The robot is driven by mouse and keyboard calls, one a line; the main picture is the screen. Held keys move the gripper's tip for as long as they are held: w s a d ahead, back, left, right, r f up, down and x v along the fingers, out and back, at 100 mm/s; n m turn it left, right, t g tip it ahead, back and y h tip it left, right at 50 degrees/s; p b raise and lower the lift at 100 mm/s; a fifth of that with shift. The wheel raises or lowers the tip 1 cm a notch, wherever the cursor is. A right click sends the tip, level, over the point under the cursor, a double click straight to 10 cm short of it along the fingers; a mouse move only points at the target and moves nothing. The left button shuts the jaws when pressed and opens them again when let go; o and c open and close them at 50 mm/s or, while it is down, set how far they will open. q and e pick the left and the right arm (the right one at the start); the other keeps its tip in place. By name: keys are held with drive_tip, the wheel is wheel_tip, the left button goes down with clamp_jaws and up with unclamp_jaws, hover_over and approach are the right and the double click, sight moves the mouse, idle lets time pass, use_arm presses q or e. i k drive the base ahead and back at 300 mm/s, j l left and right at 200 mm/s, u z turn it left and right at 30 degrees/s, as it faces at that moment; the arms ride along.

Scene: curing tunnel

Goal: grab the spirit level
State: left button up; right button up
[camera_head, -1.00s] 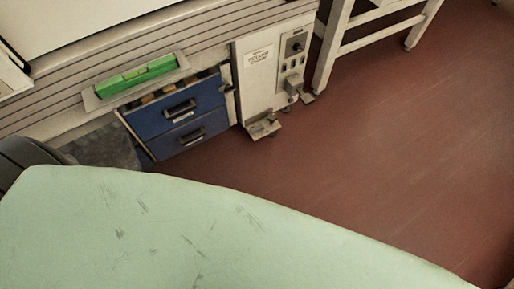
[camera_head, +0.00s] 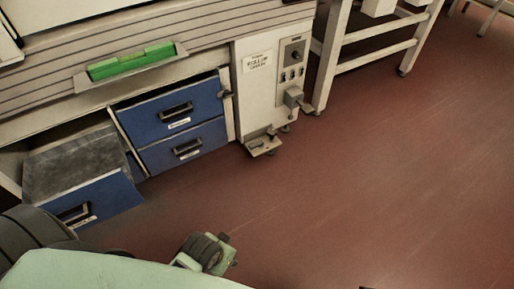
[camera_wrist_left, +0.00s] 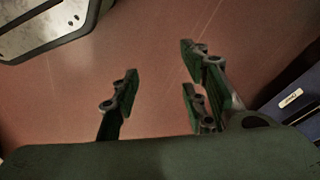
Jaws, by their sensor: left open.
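The spirit level (camera_head: 131,62) is a bright green bar. It lies in a shallow light tray (camera_head: 84,84) on the front ledge of the slatted machine, at the upper left of the head view. My left gripper (camera_wrist_left: 160,90) shows in the left wrist view with its dark green fingers spread apart and nothing between them. Behind the fingers is bare red floor. The spirit level is not in the wrist view. My right gripper is not in view.
Blue drawers (camera_head: 172,117) sit below the ledge, and a lower drawer (camera_head: 100,200) stands pulled out at left. A control box (camera_head: 262,80) with switches and a foot pedal (camera_head: 263,146) is right of them. A white frame table (camera_head: 375,37) stands at top right. Red floor (camera_head: 380,180) is open.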

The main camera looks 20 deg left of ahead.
sight(102, 70)
drive_tip(key=u, duration=1.55)
drive_tip(key=i+l+u, duration=0.2)
drive_tip(key=l, duration=0.15)
